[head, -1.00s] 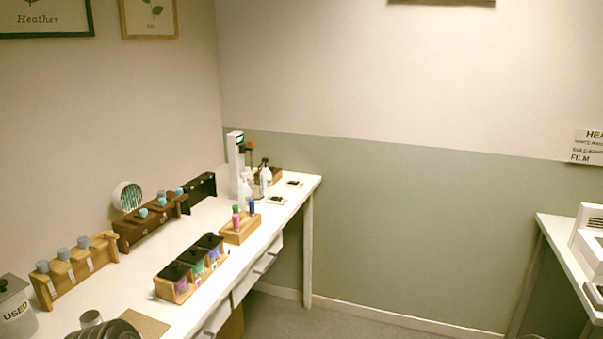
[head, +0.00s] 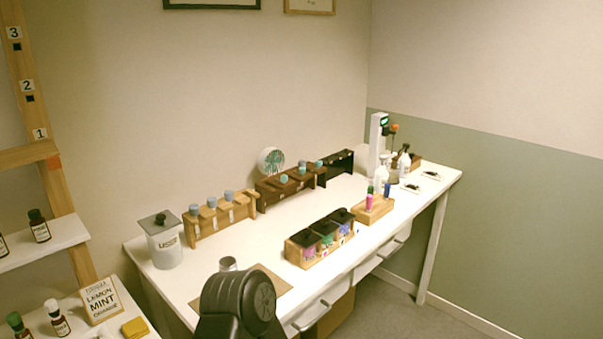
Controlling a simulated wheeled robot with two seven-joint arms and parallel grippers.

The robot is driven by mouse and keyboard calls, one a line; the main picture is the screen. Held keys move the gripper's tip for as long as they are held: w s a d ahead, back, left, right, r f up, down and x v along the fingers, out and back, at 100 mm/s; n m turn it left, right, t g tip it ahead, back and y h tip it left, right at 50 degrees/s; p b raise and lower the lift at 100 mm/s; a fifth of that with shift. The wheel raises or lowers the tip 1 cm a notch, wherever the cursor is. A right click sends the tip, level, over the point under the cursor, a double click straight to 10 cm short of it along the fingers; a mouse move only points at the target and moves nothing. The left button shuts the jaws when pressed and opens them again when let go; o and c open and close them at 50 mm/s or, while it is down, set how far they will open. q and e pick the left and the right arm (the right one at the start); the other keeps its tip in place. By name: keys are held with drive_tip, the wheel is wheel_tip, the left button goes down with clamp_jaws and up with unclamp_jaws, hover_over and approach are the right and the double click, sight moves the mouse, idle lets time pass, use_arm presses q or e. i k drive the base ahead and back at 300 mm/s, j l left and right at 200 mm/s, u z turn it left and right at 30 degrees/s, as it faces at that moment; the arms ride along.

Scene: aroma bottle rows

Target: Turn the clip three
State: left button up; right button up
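A wooden post (head: 40,130) stands at the far left of the head view with white number plates 3, 2 and 1 from top to bottom. A small dark square (head: 17,47) sits just under the number 3, and it may be clip three. A similar dark square (head: 30,98) sits under the number 2. An orange-red piece (head: 54,161) sits below the number 1, at a wooden crossbar. They are too small to tell how they are turned. A black rounded part of my own arm shows at the bottom middle. Neither gripper is in view.
Shelves with small bottles (head: 38,226) and a lemon mint sign (head: 102,300) are at the left. A white bench (head: 215,262) holds a lidded canister (head: 163,240), bottle racks (head: 222,218) and a box of black-lidded jars (head: 318,240). Floor shows at the lower right.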

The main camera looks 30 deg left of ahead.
sight(318, 163)
drive_tip(key=i+l+u, duration=0.15)
drive_tip(key=u, duration=0.4)
drive_tip(key=i+l+u, duration=0.1)
drive_tip(key=l, duration=0.25)
drive_tip(key=i+l+u, duration=0.15)
drive_tip(key=i+l, duration=0.2)
drive_tip(key=i+l+u, duration=0.1)
drive_tip(key=l, duration=0.25)
drive_tip(key=i+l+u, duration=0.15)
drive_tip(key=l, duration=0.25)
drive_tip(key=i+l+u, duration=0.1)
drive_tip(key=i+l, duration=0.15)
drive_tip(key=l, duration=0.15)
drive_tip(key=i+l, duration=0.15)
drive_tip(key=l, duration=0.25)
drive_tip(key=i+l, duration=0.15)
drive_tip(key=l, duration=0.25)
drive_tip(key=i+l, duration=0.15)
drive_tip(key=l, duration=0.25)
drive_tip(key=i+l, duration=0.15)
drive_tip(key=l, duration=0.25)
drive_tip(key=i+l, duration=0.15)
drive_tip(key=l, duration=0.25)
